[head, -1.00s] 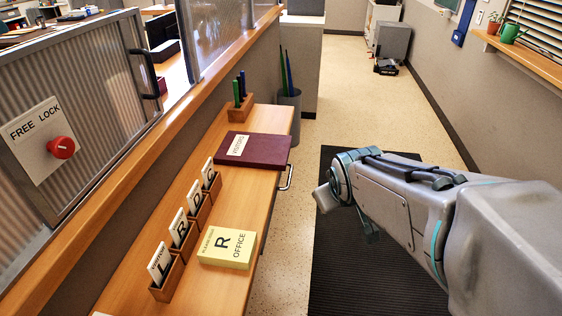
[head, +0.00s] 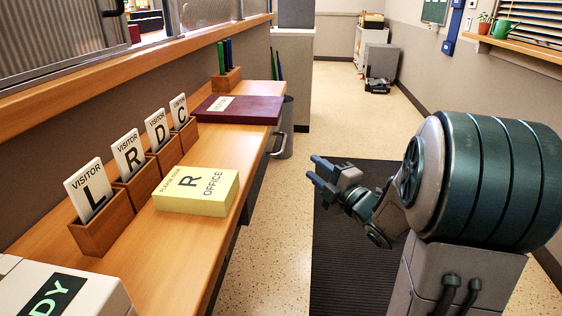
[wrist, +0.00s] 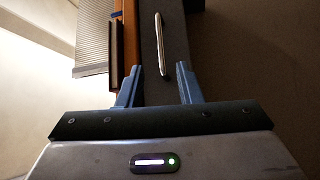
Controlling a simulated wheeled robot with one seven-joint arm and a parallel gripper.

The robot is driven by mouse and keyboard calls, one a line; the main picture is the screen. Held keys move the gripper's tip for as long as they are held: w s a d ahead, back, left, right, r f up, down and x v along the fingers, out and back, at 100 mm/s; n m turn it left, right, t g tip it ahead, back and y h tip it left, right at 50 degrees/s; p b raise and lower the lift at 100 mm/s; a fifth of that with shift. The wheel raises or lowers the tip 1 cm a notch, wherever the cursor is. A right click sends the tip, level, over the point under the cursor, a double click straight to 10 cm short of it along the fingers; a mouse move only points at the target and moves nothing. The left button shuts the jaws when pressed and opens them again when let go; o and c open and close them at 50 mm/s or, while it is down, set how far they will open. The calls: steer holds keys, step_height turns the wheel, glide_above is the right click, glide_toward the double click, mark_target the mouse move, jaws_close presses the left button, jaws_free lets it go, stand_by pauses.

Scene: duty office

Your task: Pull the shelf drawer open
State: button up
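The shelf drawer's bar handle (head: 279,143) shows at the shelf's right edge in the head view, below the maroon book. The drawer front is mostly hidden beneath the shelf top. In the wrist view the pale metal handle (wrist: 160,45) stands upright in the picture on a dark grey front (wrist: 150,75). My gripper (head: 316,171) is to the right of the handle over the dark mat, with its fingers pointing toward the shelf. In the wrist view my gripper (wrist: 158,68) is open and empty. The handle lies ahead, lined up between the fingertips, apart from them.
The wooden shelf (head: 185,229) holds a yellow block (head: 196,191), visitor card boxes (head: 105,222), a maroon book (head: 238,110) and a pen holder (head: 230,83). A dark bin (head: 286,125) stands beyond the handle. The floor mat (head: 365,255) is clear.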

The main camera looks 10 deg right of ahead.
mark_target(282, 142)
steer(key=shift+y, duration=0.3)
steer(key=b+x, duration=0.1)
steer(key=x, duration=1.2)
steer(key=shift+w+a+f+b, duration=0.1)
steer(key=shift+w+a+b, duration=0.2)
steer(key=shift+b, duration=0.1)
jaws_close()
